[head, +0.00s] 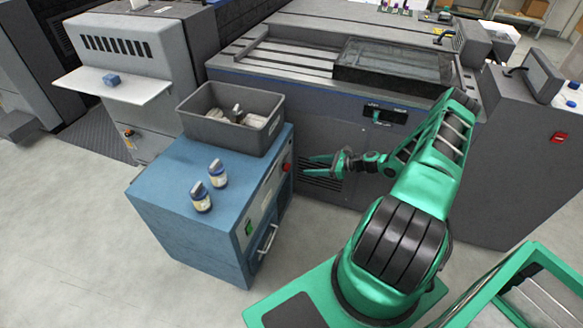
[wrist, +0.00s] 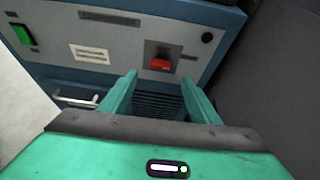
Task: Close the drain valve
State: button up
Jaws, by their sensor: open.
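A small red handle (wrist: 160,64), apparently the drain valve, sits on a dark plate on the grey front panel of the blue cabinet (head: 165,185). In the head view it is a small red spot (head: 287,167) near the panel's right end. My gripper (head: 309,165) is open and empty in front of the panel, apart from the handle. In the wrist view the handle shows beyond and between the two green fingertips (wrist: 159,78). The handle's exact turn is hard to tell.
A grey bin (head: 215,130) and two bottles (head: 202,199) stand on the cabinet. A large grey machine (head: 330,120) is behind my gripper.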

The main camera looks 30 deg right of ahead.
aim_at(288, 167)
jog(key=x, duration=1.1)
jog(key=shift+d, duration=0.15)
